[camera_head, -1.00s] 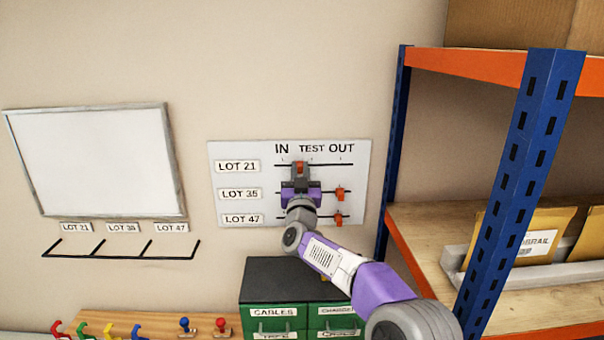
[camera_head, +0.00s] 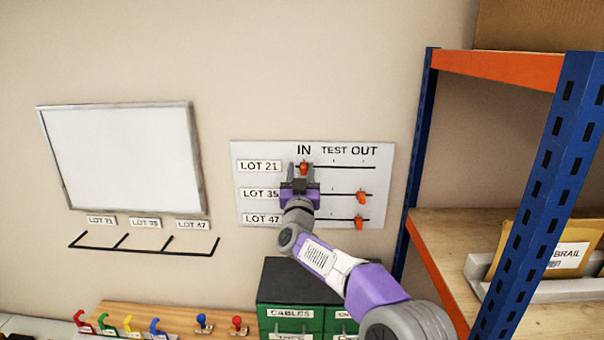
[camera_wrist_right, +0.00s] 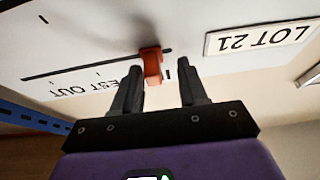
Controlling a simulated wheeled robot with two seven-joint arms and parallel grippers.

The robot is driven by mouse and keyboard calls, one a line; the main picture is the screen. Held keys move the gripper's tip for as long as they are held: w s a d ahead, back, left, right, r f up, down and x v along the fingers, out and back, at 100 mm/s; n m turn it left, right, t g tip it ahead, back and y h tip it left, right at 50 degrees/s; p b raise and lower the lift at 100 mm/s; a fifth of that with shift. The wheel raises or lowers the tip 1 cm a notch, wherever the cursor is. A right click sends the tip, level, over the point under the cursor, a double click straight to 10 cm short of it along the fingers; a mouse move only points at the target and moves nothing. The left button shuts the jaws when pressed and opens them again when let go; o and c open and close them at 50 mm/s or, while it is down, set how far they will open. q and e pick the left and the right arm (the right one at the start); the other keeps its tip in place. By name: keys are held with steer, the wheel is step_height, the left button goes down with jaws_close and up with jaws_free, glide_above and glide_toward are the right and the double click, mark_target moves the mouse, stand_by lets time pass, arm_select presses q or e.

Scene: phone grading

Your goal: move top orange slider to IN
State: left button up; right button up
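The top orange slider (camera_head: 304,167) sits on the LOT 21 rail of the white wall board (camera_head: 385,160), directly under the word IN, near the rail's left end. My right gripper (camera_head: 300,181) is just below and in front of it. In the right wrist view, which shows the board upside down, the gripper (camera_wrist_right: 160,75) is open. The slider (camera_wrist_right: 151,64) shows between the fingertips, closer to the left finger, with a gap to the right one. Whether the left finger touches it cannot be told. My left gripper is not in view.
Two lower orange sliders (camera_head: 361,197) (camera_head: 358,219) sit towards OUT. A blue and orange shelf (camera_head: 417,170) stands at right. A drawer cabinet (camera_head: 290,285) is below the board. A whiteboard (camera_head: 125,160) and coloured hooks (camera_head: 130,325) are at left.

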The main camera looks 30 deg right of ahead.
steer(key=shift+d, duration=0.1)
steer(key=shift+s+a+f+b, duration=0.25)
steer(key=shift+s+f+b, duration=0.1)
steer(key=shift+s, duration=0.15)
steer(key=b+v, duration=0.2)
steer(key=v, duration=0.4)
steer(key=shift+s, duration=0.15)
steer(key=shift+a+r, duration=0.15)
